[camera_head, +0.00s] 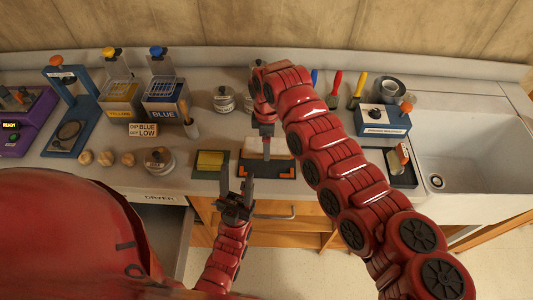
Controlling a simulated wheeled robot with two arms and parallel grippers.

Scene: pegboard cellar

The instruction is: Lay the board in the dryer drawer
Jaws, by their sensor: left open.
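The dryer drawer (167,238) is pulled out below the counter at the lower left, under the DRYER label (160,198). Its near part is hidden by my red body parts. A pale flat piece (252,146), which may be the board, lies on the counter at the dark mat with orange corners (283,172); my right gripper partly covers it. My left gripper (237,174) is open and empty, fingers pointing up the picture, in front of the counter edge and right of the drawer. My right gripper (266,150) points down over the mat; its fingers are too small to read.
Yellow (122,98) and blue (168,107) tanks, a blue press (72,120) and several round knobs (105,158) stand at left. A blue box (383,120) and a sink (470,150) are at right.

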